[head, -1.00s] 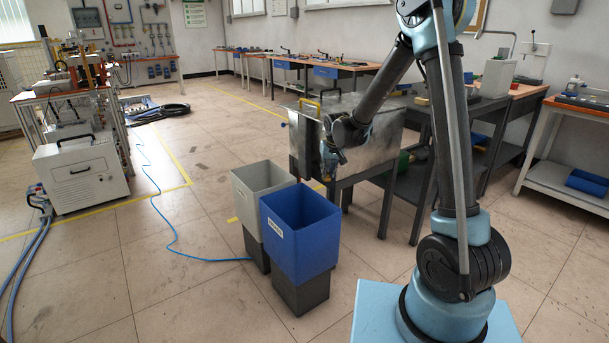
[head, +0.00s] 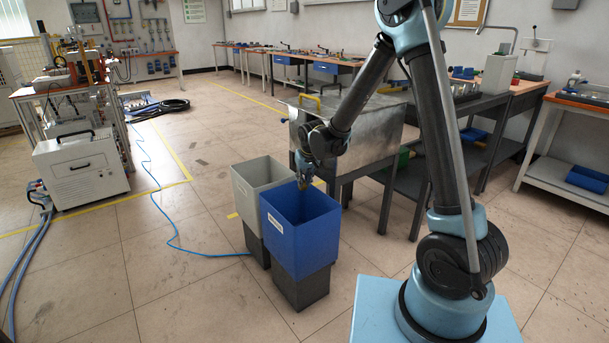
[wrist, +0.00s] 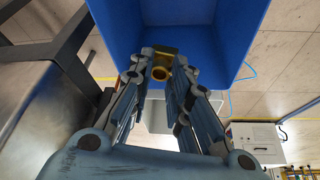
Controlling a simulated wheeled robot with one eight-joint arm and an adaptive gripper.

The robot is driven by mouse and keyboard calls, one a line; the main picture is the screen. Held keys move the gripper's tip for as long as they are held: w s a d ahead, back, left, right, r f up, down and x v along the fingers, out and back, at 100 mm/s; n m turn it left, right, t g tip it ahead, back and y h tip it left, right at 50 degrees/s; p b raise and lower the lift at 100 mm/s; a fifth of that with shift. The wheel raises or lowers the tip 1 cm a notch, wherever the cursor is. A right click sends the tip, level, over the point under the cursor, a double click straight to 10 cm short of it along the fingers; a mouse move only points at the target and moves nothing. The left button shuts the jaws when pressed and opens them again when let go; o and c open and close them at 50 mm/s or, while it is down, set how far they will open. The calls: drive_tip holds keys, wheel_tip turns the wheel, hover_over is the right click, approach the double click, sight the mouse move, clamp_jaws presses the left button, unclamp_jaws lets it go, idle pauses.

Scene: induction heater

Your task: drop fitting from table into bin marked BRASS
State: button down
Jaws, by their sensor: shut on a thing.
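My gripper (head: 304,183) points down over the back part of the blue bin's opening in the head view. In the wrist view my gripper (wrist: 164,72) is shut on a brass-coloured fitting (wrist: 162,73) with a round open end, held between the fingertips. The blue bin (head: 298,241) stands on a dark base and carries a white label whose text is too small to read. The blue bin's inside (wrist: 180,12) shows behind the fitting in the wrist view. The fitting is small in the head view, just below the fingers.
A grey bin (head: 247,186) stands close beside the blue bin, to its left. A metal-topped table with a steel box (head: 376,128) is behind the gripper. A blue hose (head: 176,215) lies on the floor at left. Floor in front of the bins is clear.

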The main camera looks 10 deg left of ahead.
drive_tip(key=shift+f, duration=0.7)
drive_tip(key=c, duration=1.4)
unclamp_jaws()
drive_tip(key=v, duration=1.2)
drive_tip(key=shift+w, duration=0.1)
